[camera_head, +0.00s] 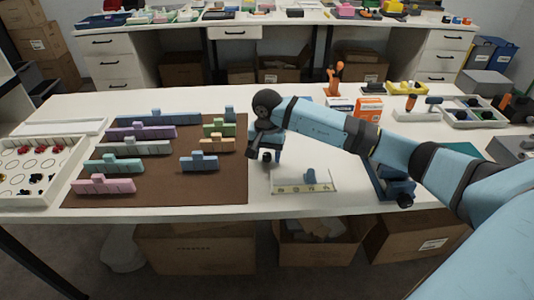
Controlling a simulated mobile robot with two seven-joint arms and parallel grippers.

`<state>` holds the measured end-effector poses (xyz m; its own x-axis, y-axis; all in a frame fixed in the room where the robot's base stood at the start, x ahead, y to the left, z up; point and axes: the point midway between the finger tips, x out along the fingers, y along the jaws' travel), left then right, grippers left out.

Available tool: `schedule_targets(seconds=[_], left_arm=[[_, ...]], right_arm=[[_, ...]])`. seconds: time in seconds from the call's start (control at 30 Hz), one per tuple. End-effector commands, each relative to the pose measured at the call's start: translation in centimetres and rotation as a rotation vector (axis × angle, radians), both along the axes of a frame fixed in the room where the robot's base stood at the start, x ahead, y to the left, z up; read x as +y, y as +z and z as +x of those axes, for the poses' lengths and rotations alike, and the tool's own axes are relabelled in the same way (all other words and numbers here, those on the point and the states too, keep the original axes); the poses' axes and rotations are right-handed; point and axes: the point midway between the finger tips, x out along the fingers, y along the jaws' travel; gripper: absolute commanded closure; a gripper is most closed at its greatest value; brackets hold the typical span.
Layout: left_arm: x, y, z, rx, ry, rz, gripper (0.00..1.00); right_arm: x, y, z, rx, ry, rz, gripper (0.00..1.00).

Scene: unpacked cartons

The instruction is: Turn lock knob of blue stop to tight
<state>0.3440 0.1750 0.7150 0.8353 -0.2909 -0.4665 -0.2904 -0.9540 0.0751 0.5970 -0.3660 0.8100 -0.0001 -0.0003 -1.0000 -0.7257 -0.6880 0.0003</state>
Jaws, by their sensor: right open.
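My right arm reaches in from the right, and my right gripper (264,156) points down over the white table, just right of the brown mat. Its jaws are open, but small and dark here. A small blue block (310,176), which looks like the blue stop, stands at the back of a pale strip with a yellowish marked scale (303,188). The gripper is left of this block and apart from it. I cannot make out the lock knob or its setting. A dark blue fixture (391,186) with a black knob-like part stands farther right, partly behind my arm. My left gripper is not in view.
The brown mat (222,188) holds several coloured stepped blocks. A white tray (10,200) with small parts is at the left. Orange-and-white boxes (369,109) and a grey tray (464,119) are behind my arm. The table's front strip is clear.

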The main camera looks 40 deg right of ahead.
Motion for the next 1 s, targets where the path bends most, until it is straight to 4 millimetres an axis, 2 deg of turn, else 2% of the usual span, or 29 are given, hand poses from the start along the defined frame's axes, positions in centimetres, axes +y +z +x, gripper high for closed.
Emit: schedule_targets(seconds=[0.13,0.33,0.67,1.0], left_arm=[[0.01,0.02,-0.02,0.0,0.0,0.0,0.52],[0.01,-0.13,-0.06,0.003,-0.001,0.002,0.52],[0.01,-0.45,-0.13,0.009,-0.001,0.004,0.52],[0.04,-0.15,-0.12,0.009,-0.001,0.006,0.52]], right_arm=[[0.01,0.03,0.01,0.0,0.0,0.0,0.48],[0.01,0.04,0.01,0.0,0.0,0.0,0.94],[-0.04,0.12,0.03,-0.001,-0.033,-0.001,0.95],[-0.08,0.2,0.05,0.0,-0.244,-0.001,0.95]])
